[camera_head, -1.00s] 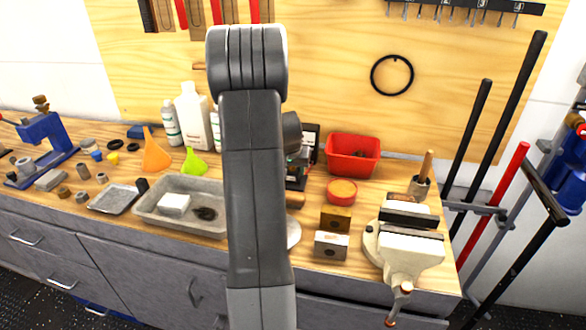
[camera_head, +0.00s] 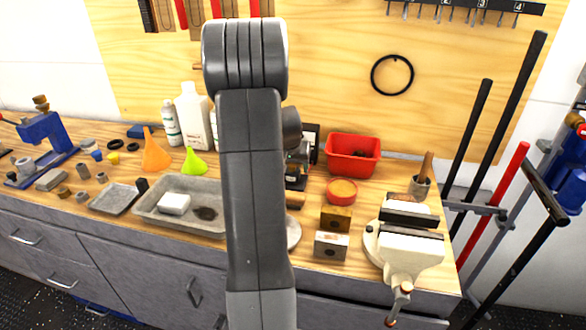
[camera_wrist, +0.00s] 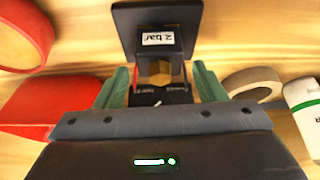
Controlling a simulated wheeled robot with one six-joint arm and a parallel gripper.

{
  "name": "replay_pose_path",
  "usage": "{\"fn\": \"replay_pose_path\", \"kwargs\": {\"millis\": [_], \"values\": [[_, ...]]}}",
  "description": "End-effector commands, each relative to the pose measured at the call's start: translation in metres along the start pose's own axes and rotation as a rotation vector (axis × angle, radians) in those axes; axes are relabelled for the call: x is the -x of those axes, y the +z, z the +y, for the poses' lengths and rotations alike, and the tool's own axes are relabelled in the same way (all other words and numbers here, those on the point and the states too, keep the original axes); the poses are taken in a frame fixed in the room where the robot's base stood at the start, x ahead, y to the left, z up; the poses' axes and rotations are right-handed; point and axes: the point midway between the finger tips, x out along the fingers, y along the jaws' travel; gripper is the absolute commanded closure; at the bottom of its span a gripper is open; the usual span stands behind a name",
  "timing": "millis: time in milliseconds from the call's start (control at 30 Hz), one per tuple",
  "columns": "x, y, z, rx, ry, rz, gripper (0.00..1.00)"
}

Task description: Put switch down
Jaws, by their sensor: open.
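The switch, as I take it, is a dark block with a brown front (camera_wrist: 160,72) and a black plate labelled "2 bar" (camera_wrist: 157,38), in the middle of the wrist view. My gripper (camera_wrist: 162,82) is open, with one green finger on each side of the block. I see no firm grip, and I cannot tell whether a finger touches it. Wooden bench shows around the block, but its underside is hidden. In the head view my arm hides most of this spot. A dark part (camera_head: 311,135) shows just right of the arm, probably the same plate.
A red bin (camera_head: 352,158) and a round orange-red container (camera_head: 342,191) stand close to the right. A vise (camera_head: 405,246) and two small blocks (camera_head: 331,244) are nearer the front. Bottles (camera_head: 193,115), funnels (camera_head: 155,152) and a grey tray (camera_head: 152,207) lie left.

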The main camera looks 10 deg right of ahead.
Motion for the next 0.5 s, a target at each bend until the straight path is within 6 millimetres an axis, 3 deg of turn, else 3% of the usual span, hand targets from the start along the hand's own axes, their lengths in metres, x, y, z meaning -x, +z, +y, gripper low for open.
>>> {"fn": "replay_pose_path", "kwargs": {"millis": [300, 500], "values": [[0.065, -0.001, -0.001, 0.002, -0.002, 0.005, 0.36], [0.092, 0.0, -0.001, 0.001, -0.001, 0.003, 0.36]]}}
